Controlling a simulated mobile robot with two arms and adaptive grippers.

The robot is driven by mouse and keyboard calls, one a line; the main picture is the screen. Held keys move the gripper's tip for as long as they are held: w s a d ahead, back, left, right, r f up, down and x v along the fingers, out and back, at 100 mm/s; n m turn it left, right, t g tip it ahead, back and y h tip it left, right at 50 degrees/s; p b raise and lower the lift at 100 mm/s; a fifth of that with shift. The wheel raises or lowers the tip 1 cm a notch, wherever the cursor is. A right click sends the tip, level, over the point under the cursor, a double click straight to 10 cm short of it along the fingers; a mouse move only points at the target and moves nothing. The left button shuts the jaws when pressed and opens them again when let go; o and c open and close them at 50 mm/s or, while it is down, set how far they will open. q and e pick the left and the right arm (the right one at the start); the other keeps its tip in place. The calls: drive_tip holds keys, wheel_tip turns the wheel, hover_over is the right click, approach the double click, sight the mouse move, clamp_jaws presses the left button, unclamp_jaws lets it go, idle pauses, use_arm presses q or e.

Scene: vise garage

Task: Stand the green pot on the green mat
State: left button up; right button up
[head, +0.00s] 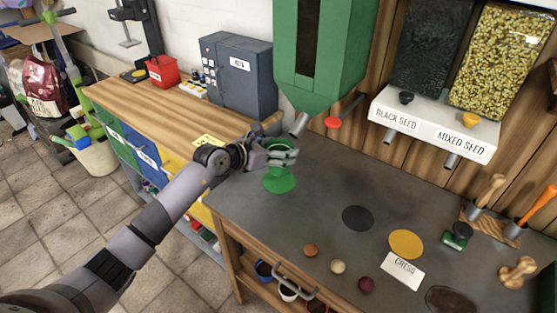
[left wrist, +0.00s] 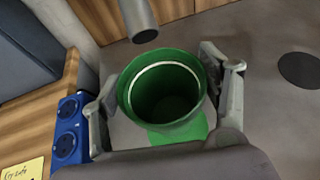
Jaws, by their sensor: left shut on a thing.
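My left gripper (head: 281,152) is shut around the green pot (head: 278,167), with one finger on each side of it. The pot is upright and looks empty in the left wrist view (left wrist: 168,98). The round green mat (head: 279,184) lies on the grey bench top below the pot and partly hidden by it. It also shows past the pot's near side in the left wrist view (left wrist: 190,132). I cannot tell whether the pot's base touches the mat. My right gripper is in neither view.
A metal spout (head: 300,125) of the green dispenser (head: 318,50) hangs close beside the pot. A dark mat (head: 357,218) and a yellow mat (head: 406,244) lie to the right. Small balls (head: 338,267) lie near the front edge. A wooden cabinet (head: 180,110) adjoins at left.

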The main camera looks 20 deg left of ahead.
use_arm(q)
drive_tip(key=shift+f, duration=2.4)
drive_tip(key=shift+f, duration=0.1)
drive_tip(key=o, duration=1.2)
drive_tip(key=shift+c, duration=0.2)
drive_tip(key=shift+s+a+r, duration=0.1)
drive_tip(key=shift+s+r, duration=0.05)
drive_tip(key=shift+r, duration=0.05)
drive_tip(key=b+v, duration=0.1)
drive_tip(key=v, duration=1)
drive_tip(key=shift+s, duration=0.35)
drive_tip(key=shift+a+r, duration=0.1)
